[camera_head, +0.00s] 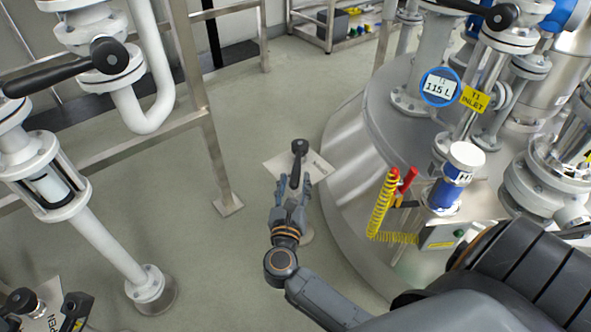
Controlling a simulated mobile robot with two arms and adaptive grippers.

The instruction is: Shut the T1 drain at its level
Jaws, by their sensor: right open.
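The T1 tank (345,150) is a large steel vessel right of centre. Its round blue-rimmed display (440,87) reads 115 L. Low beside its left side is a dark lever with a round knob (299,146), over a pale plate (318,165) with partly hidden lettering. My right gripper (294,183) is open, its fingers pointing up the picture on either side of the lever's shaft. Whether they touch it I cannot tell. The valve body is hidden under my gripper.
A yellow tag marked T1 INLET (475,99) hangs on the tank top. White pipes with a black-handled valve (109,55) and a steel rail post (213,150) stand left.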

